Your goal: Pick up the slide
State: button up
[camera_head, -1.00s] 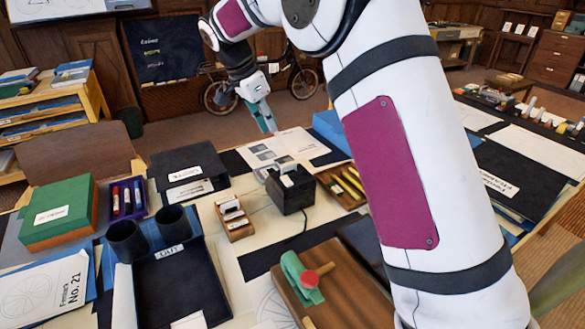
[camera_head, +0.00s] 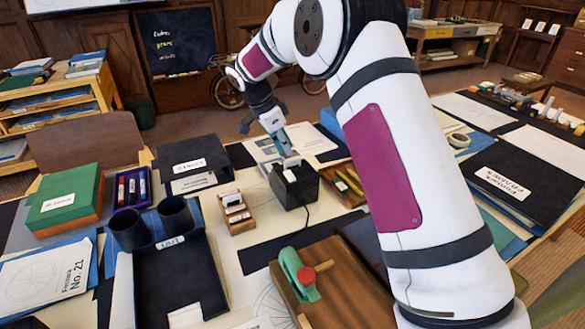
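A small black box (camera_head: 293,187) stands on the table near the middle, with a small whitish piece (camera_head: 289,175) at its top that may be a slide. A wooden holder (camera_head: 238,223) with several white-edged pieces that look like slides stands to its left. My gripper (camera_head: 286,152) points down just above the back of the black box. Its teal fingers look close together, but they are too small to tell whether they are open or shut. I cannot tell whether they touch the whitish piece.
A wooden tray (camera_head: 340,192) with yellow items lies right of the black box. A green tape dispenser (camera_head: 296,272) stands on a brown board in front. Two dark cups (camera_head: 174,217) and a green box (camera_head: 65,195) are at the left. My arm hides much of the right side.

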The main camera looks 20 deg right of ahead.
aim_at(292, 168)
jog(key=x, duration=0.5)
jog(key=shift+a, duration=0.1)
grip_shut()
